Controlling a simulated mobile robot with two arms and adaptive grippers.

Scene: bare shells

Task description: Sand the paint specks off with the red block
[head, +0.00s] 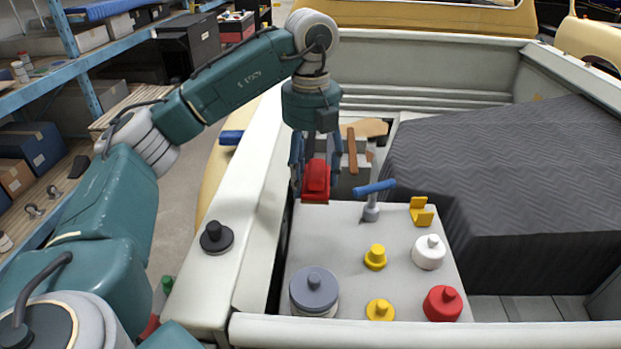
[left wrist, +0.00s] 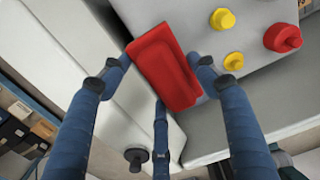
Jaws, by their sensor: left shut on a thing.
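My left gripper (head: 315,168) is shut on the red block (head: 317,181), above the far left corner of a pale grey panel (head: 330,235). The left wrist view shows the block (left wrist: 165,66) tilted across the frame between blue fingers (left wrist: 160,100). I cannot tell whether the block touches the panel. No paint specks can be made out in either view; the block and fingers hide part of the panel's far left corner. My right gripper is not in view.
The panel carries a blue-handled post (head: 372,205), yellow bracket (head: 421,213), yellow knobs (head: 375,258), white knob (head: 429,253), red knob (head: 443,304) and grey round piece (head: 314,292). A black knob (head: 216,238) sits on the left wall. A dark ribbed block (head: 500,160) stands right.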

